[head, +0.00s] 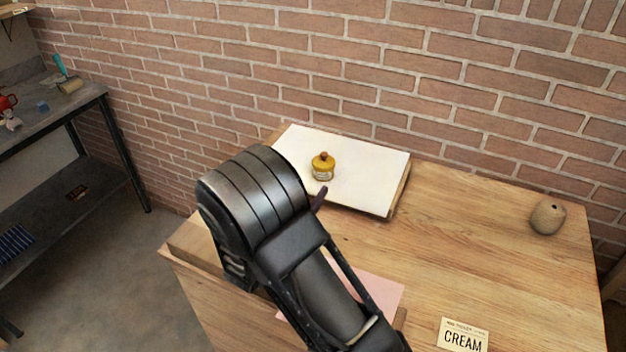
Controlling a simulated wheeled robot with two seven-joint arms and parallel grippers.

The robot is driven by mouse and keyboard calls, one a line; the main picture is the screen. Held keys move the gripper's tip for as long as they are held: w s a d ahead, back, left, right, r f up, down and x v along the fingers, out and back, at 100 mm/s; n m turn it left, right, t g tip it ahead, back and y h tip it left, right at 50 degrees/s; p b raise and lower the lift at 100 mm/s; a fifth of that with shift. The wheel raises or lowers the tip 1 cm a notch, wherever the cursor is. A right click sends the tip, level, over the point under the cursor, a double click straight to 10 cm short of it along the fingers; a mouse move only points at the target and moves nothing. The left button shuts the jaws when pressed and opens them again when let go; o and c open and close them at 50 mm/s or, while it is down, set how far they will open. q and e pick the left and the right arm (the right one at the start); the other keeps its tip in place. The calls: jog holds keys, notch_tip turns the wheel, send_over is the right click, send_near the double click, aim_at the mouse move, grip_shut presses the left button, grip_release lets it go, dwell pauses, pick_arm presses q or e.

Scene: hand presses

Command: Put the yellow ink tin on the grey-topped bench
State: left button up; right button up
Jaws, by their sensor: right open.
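The yellow ink tin (323,170), with a brown knob on its lid and a pale label, stands upright on a white-topped slab on the wooden table. My right arm reaches across the middle of the head view. Only a dark fingertip of my right gripper (319,199) shows past the arm, just in front of the tin and apart from it in the picture; the gripper is open and the rest is hidden. The grey-topped bench (48,120) is at the far left, across a floor gap. My left gripper is out of view.
The white-topped slab (375,165) lies against the brick wall. A tan rounded pot (548,217), a pink sheet (375,290) and a CREAM card (463,336) are on the wooden table (480,240). The bench holds a red item (7,103), a roller (70,86) and a blue block (42,106).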

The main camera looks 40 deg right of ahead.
jog(key=shift+v, duration=1.5)
